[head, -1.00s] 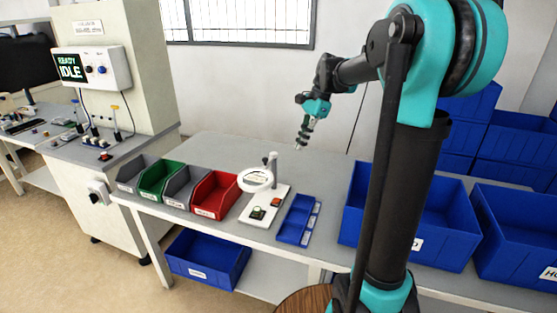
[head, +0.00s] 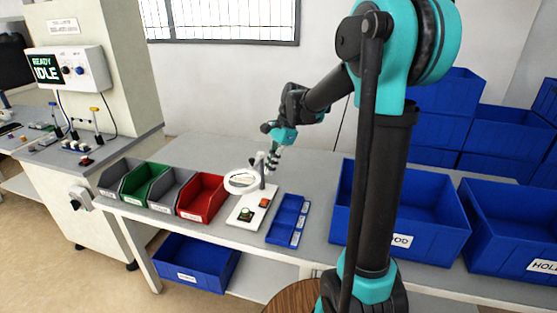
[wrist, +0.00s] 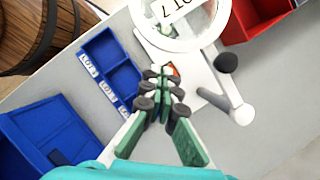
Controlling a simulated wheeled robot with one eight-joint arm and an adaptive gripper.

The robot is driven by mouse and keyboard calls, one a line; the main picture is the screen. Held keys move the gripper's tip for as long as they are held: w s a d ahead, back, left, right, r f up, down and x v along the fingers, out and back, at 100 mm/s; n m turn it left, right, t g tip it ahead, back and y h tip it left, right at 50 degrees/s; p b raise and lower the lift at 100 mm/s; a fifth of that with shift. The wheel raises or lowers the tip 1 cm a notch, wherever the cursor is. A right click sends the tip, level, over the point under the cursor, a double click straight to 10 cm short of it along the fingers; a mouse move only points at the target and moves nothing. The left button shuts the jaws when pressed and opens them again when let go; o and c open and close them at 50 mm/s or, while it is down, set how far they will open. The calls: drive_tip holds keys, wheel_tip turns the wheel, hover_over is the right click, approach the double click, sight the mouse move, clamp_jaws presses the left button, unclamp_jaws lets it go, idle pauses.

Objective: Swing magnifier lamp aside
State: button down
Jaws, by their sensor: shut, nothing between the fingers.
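The magnifier lamp's white ring (head: 241,181) hangs over a white base plate (head: 238,216) on the table. Its short post and arm (head: 262,172) stand at the back of the plate. In the wrist view the ring (wrist: 172,20) is at the top, and the lamp's arm with a dark knob (wrist: 227,63) is to the right. My gripper (head: 272,172) is shut and empty, just beside the lamp's post in the head view. It also shows in the wrist view (wrist: 160,75), fingertips together, below the ring and left of the knob. I cannot tell if it touches the lamp.
Grey, green and red bins (head: 203,198) stand left of the lamp. A blue divided tray (head: 288,219) lies right of it. Large blue crates (head: 425,215) stand farther right. A wooden barrel top (head: 292,296) is at the front. The table behind the lamp is clear.

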drive_tip(key=shift+s+a, duration=0.25)
drive_tip(key=shift+a, duration=0.45)
